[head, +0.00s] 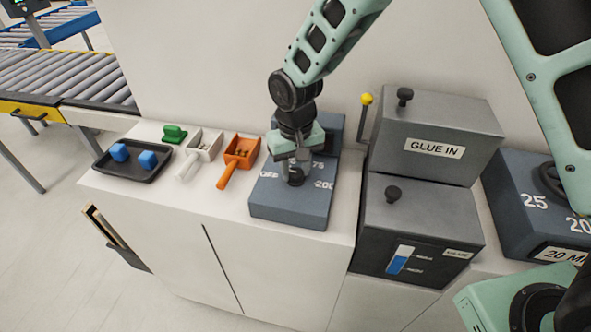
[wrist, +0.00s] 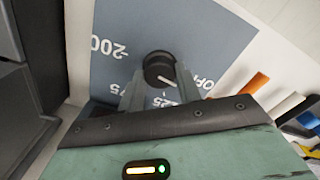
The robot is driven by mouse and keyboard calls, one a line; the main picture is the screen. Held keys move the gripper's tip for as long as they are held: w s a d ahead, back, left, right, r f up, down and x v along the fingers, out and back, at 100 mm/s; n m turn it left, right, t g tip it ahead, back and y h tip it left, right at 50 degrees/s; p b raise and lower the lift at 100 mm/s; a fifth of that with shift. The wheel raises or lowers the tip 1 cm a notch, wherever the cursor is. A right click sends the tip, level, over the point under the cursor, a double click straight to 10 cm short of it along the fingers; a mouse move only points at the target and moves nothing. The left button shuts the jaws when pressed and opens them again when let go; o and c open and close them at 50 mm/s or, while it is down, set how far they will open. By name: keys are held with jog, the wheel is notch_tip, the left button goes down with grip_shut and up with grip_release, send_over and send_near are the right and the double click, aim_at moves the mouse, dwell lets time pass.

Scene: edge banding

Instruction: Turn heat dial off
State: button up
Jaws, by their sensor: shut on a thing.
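The heat dial is a round black knob (head: 296,180) on the sloped face of a blue-grey box (head: 290,210). White marks OFF, 75 and 200 show around it in the head view. In the wrist view the knob (wrist: 158,68) has a white pointer line toward the OFF and 25 side; the exact mark it meets is hard to tell. My gripper (head: 295,168) points down over the box. Its two fingers (wrist: 159,84) stand on either side of the knob, shut on it. The fingers hide part of the scale.
Right of the box stand a grey GLUE IN unit (head: 440,125) and a yellow-knobbed lever (head: 366,100). On the left are an orange scoop (head: 240,152), a white scoop (head: 204,146), a green item (head: 175,133) and a black tray (head: 133,172) with blue cubes. Another dial box (head: 530,205) stands far right.

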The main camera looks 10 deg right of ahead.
aim_at(296, 172)
jog(key=shift+n, duration=0.9)
jog(key=o, duration=1)
jog(key=shift+r, duration=0.1)
notch_tip(296, 172, up, 17)
jog(key=b, duration=0.4)
jog(key=shift+r, duration=0.15)
jog(key=s+d+f+n, duration=0.1)
jog(key=s+d+f, duration=0.1)
jog(key=s, duration=0.6)
jog(key=s+d+f+n+b, duration=0.1)
jog(key=s+d+f, duration=0.1)
jog(key=s, duration=0.7)
jog(key=s+d+f+n+b, duration=0.1)
jog(key=s+f, duration=0.3)
jog(key=s, duration=0.5)
jog(key=shift+d+f+y, duration=0.25)
jog(key=shift+d+y, duration=0.05)
jog(key=shift+d, duration=0.4)
